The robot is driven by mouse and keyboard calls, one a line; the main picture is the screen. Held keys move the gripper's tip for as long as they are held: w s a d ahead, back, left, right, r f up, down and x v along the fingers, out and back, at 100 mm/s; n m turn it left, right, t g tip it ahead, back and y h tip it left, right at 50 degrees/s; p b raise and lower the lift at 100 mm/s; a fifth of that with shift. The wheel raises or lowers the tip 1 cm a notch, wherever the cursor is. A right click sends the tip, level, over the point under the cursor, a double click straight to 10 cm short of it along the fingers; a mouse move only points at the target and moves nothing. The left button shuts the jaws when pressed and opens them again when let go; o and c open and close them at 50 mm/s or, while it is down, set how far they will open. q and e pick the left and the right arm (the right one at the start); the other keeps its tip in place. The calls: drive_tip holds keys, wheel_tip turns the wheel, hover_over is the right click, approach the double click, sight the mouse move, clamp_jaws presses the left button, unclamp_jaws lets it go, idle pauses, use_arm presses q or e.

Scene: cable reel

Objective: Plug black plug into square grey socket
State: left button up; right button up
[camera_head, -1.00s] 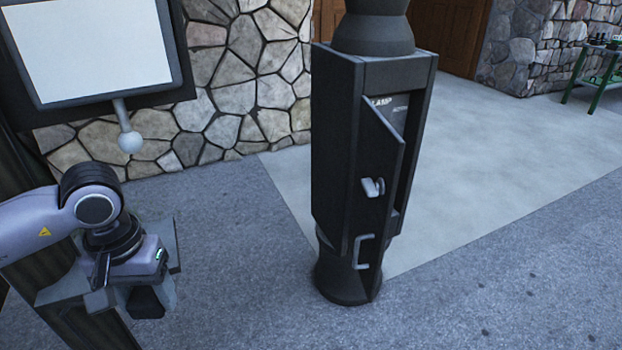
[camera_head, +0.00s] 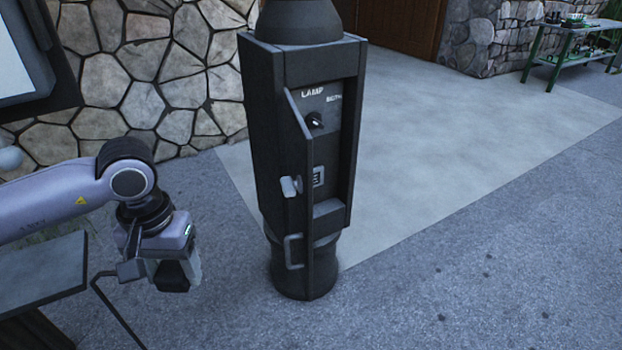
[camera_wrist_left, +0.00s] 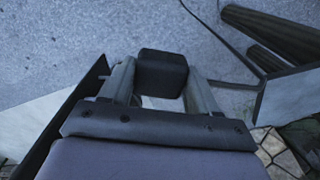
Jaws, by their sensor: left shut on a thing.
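My left gripper (camera_head: 172,276) hangs in the lower left of the head view, pointing down. In the left wrist view it (camera_wrist_left: 160,85) is shut on the black plug (camera_wrist_left: 162,70), a dark block between its two fingers. A black cable (camera_head: 115,312) hangs from near the gripper. The square grey socket (camera_head: 318,177) is inside the dark lamp post (camera_head: 258,140), partly behind its door, to the right of the gripper and apart from it. My right gripper is not in view.
The post's door (camera_head: 301,190) stands ajar, with a latch (camera_head: 291,186) and a handle (camera_head: 293,251). A black knob (camera_head: 314,120) sits above the socket. A dark table (camera_head: 45,275) is at left. A green table (camera_head: 575,45) is far back. Pavement at right is clear.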

use_arm(q)
drive_tip(key=shift+w+d, duration=0.2)
drive_tip(key=shift+d, duration=0.15)
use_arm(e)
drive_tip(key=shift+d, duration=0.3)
use_arm(q)
drive_tip(key=shift+f, duration=0.1)
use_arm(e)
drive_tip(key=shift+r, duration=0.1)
use_arm(q)
drive_tip(key=s+f+p, duration=0.4)
drive_tip(key=f, duration=0.6)
drive_tip(key=shift+f, duration=0.35)
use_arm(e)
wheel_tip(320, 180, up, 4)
use_arm(q)
drive_tip(key=shift+a, duration=0.15)
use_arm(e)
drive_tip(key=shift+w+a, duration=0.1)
